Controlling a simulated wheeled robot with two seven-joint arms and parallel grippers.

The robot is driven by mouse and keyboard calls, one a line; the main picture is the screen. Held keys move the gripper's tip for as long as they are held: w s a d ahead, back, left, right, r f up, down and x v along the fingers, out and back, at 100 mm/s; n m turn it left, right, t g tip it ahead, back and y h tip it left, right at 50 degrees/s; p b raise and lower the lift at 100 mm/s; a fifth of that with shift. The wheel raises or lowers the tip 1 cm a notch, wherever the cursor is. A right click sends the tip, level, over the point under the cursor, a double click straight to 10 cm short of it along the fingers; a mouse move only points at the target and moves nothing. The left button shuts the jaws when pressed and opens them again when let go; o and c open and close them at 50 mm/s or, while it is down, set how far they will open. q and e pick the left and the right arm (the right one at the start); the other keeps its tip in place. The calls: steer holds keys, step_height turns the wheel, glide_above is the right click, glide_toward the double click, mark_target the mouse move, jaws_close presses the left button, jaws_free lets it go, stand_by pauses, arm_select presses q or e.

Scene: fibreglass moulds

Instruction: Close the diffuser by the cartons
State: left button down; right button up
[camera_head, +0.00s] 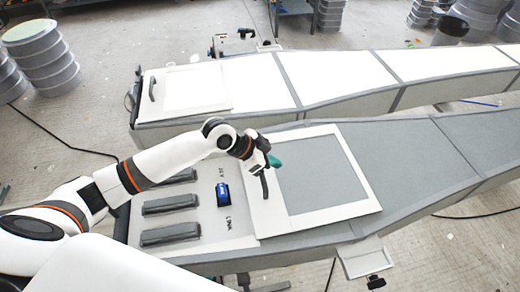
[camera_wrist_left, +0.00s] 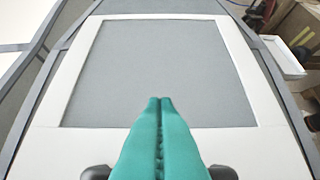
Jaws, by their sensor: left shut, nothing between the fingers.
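The near long grey mould has a white-framed panel with a grey middle, which I take to be the diffuser (camera_head: 357,209). It lies flat toward the right of an open white bay. A dark handle (camera_head: 265,187) stands at the frame's left side. The panel also fills the left wrist view (camera_wrist_left: 165,75). My left gripper (camera_head: 273,160) has teal fingers, shut and empty, close to the handle's far end. I cannot tell whether they touch it. In the left wrist view the shut fingertips (camera_wrist_left: 159,100) point across the panel. My right gripper is not in view.
The open bay holds several grey bars (camera_head: 170,205) and a blue device (camera_head: 223,194). A second mould behind has a similar white panel (camera_head: 190,88) with its own handle. Brown cartons (camera_wrist_left: 303,18) show at the wrist view's upper right. A small side tray (camera_head: 362,258) juts out in front.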

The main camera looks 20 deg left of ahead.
arm_select(q)
steer(key=shift+x, duration=1)
steer(key=a, duration=0.1)
steer(key=s+a+p, duration=0.1)
steer(key=a+p, duration=0.1)
steer(key=shift+s+f, duration=0.2)
steer(key=shift+s, duration=0.15)
steer(key=shift+s+a, duration=0.2)
steer(key=shift+s+a+f+p, duration=0.1)
steer(key=shift+p, duration=0.2)
steer(key=shift+f, duration=0.1)
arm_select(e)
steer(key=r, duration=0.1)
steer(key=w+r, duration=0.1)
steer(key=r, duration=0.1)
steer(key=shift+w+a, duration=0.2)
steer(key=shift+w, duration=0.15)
arm_select(q)
steer(key=shift+w, duration=0.2)
